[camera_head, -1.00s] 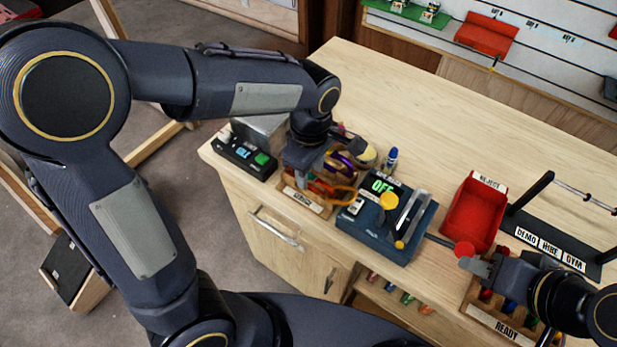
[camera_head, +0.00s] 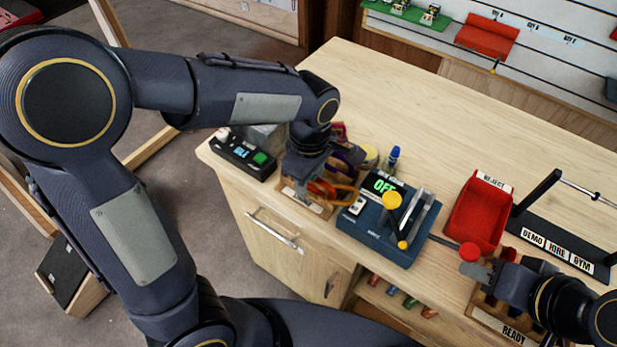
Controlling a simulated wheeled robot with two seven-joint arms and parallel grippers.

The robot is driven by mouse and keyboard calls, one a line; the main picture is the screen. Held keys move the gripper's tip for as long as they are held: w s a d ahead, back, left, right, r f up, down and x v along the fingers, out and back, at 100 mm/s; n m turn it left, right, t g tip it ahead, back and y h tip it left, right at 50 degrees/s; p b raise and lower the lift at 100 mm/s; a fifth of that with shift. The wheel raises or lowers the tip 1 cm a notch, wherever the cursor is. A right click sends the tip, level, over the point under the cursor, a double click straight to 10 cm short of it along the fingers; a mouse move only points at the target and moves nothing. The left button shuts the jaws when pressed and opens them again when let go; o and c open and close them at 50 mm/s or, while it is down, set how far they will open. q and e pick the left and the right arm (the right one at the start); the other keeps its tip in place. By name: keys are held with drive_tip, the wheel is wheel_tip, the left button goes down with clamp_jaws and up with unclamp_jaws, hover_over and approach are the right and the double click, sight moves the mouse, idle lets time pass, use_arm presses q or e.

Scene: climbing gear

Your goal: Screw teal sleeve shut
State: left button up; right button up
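I cannot make out a teal sleeve. A grey metal loop, perhaps a carabiner (camera_head: 418,212), stands tilted on the dark blue device (camera_head: 372,243) with the OFF display and a yellow knob (camera_head: 391,201). My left gripper (camera_head: 300,184) points down at a wooden tray (camera_head: 313,206) holding an orange carabiner (camera_head: 338,191) and other coloured gear. Its fingertips are too small and hidden to judge their opening. My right gripper (camera_head: 470,269) is beside the red knob (camera_head: 469,252) on a dark rod from the device. I cannot tell whether it touches or grips the knob.
A black button box (camera_head: 240,155) sits at the bench's left edge. A red REJECT bin (camera_head: 478,214) stands right of the device. The DEMO, HIRE, GYM rack (camera_head: 555,246) is further right, and the READY tray (camera_head: 495,320) in front. The back of the bench is clear.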

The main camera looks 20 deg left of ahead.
use_arm(q)
drive_tip(key=shift+s+a, duration=0.2)
drive_tip(key=shift+s, duration=0.3)
drive_tip(key=shift+r, duration=0.15)
drive_tip(key=shift+r+p, duration=1.2)
drive_tip(key=shift+r, duration=0.1)
drive_tip(key=shift+w+d, duration=0.3)
drive_tip(key=shift+w, duration=0.4)
wheel_tip(320, 180, up, 10)
drive_tip(key=p, duration=0.8)
